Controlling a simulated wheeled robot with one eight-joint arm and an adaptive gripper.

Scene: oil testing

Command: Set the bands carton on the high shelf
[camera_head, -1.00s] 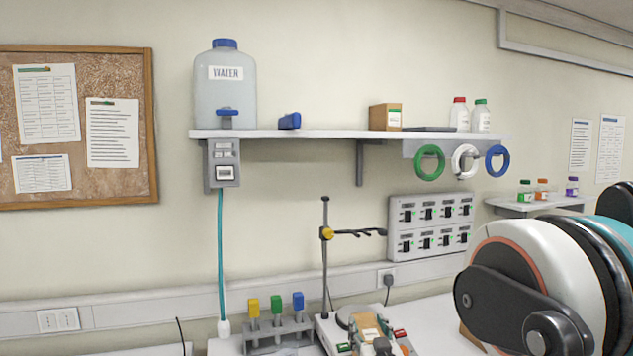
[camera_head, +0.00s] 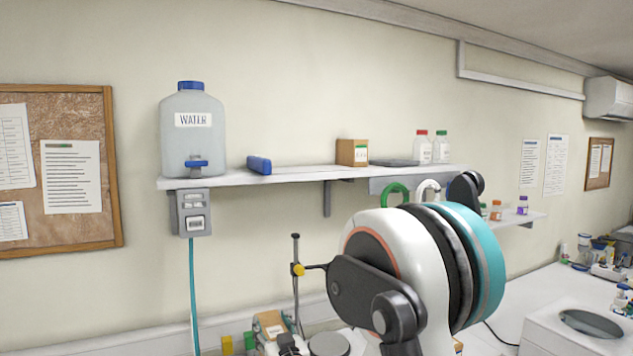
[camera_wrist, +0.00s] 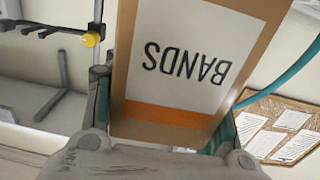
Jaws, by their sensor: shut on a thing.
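The bands carton (camera_wrist: 185,60) is a brown box with a white label reading BANDS, upside down in the wrist view, and an orange stripe. My gripper (camera_wrist: 165,112) is shut on it, with a finger at each side. In the head view the carton (camera_head: 269,322) shows low at the bottom edge, in front of my gripper (camera_head: 287,343), well below the shelf. The high shelf (camera_head: 300,174) is a long white wall shelf.
On the shelf stand a water jug (camera_head: 192,135), a blue object (camera_head: 259,165), another brown carton (camera_head: 352,152), a flat grey item (camera_head: 393,163) and two white bottles (camera_head: 422,147). Bare shelf lies between the blue object and that carton. A stand (camera_head: 296,290) rises below.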

